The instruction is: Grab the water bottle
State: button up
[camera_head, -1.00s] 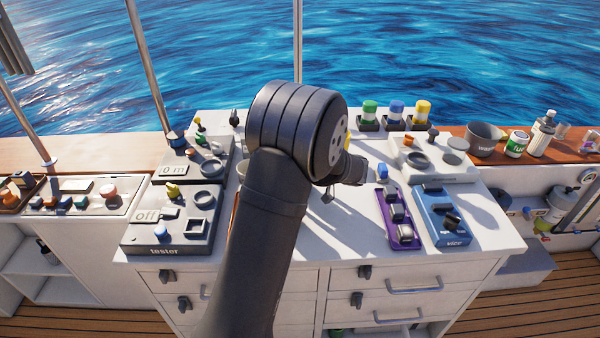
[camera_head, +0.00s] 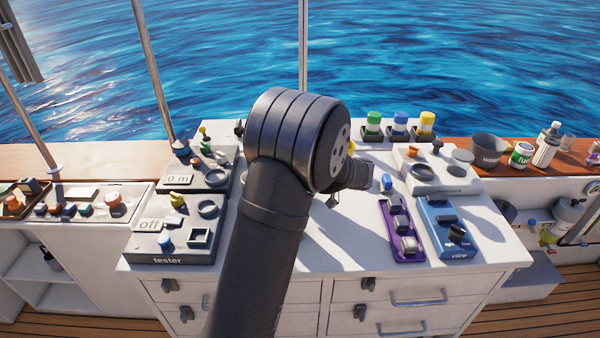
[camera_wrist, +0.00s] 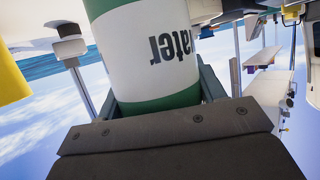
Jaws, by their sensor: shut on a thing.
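The water bottle (camera_wrist: 150,60) fills the upper middle of the wrist view. It is a white cylinder with green bands, and its label reads "water" upside down, with the first letter cut off. My gripper (camera_wrist: 163,95) is shut on it, with a dark finger on each side. The bottle's far end is out of frame.
The white cabinet top carries a tester (camera_head: 165,245), a purple device (camera_head: 403,245) and a blue device (camera_head: 450,235). Green, blue and yellow-capped containers stand at its back edge. On the right ledge are a dark cup (camera_head: 488,150), a "fuel" can (camera_head: 521,155) and a pale bottle (camera_head: 547,145).

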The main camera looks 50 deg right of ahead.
jog(key=s+r, duration=0.8)
jog(key=s, duration=0.3)
jog(key=shift+s+d+r, duration=0.25)
jog(key=shift+d+r, duration=0.05)
dwell(0.4)
dwell(1.8)
